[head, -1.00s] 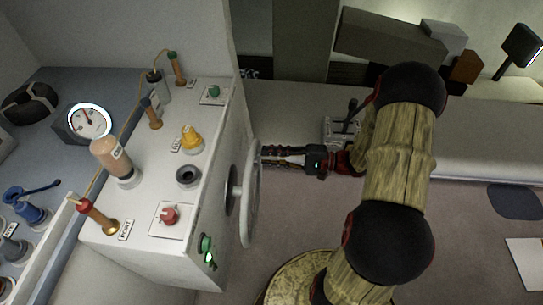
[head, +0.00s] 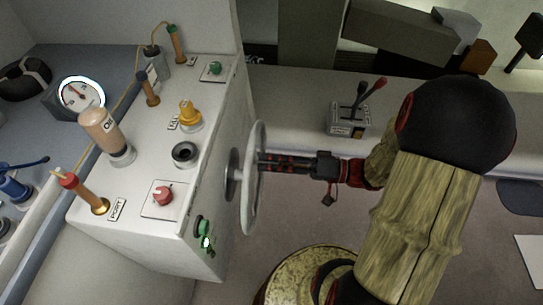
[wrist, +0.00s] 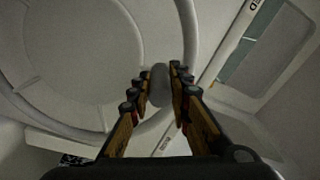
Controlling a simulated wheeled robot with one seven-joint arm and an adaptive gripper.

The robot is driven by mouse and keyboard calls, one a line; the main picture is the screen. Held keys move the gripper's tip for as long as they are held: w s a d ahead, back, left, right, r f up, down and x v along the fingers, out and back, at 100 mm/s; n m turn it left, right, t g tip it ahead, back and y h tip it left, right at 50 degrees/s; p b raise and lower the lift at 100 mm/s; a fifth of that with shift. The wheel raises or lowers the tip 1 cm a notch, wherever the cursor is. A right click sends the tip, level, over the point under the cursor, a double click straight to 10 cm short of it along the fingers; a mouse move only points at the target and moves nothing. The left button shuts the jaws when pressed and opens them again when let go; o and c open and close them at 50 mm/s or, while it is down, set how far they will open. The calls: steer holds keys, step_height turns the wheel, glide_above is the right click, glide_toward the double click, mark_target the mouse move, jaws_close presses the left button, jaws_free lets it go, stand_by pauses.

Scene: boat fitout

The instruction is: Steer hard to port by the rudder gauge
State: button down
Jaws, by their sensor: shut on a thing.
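The steering wheel (head: 250,205), a pale ring, stands upright and nearly edge-on at the right face of the white console. My gripper (head: 264,163) reaches in from the right and is shut at the wheel. The exact contact is partly hidden by the fingers. The round white rudder gauge (head: 92,101) sits at the upper left with a red needle pointing up and left. Its markings are too small to read.
The white console (head: 140,245) carries a PORT label (head: 117,210), a red knob (head: 163,196), a yellow knob (head: 190,114) and a tan bottle (head: 99,130). A lever box (head: 349,122) stands on the ledge behind my arm. Floor below the wheel is open.

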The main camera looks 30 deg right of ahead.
steer(key=s+a+f+b, duration=0.2)
steer(key=s+a+f, duration=0.1)
steer(key=s, duration=0.2)
steer(key=shift+a+f, duration=0.2)
stand_by(0.3)
stand_by(0.3)
steer(key=c, duration=1.9)
jaws_free()
steer(key=shift+w+d, duration=0.1)
steer(key=shift+d, duration=0.05)
steer(key=shift+o, duration=1.2)
steer(key=v, duration=1.2)
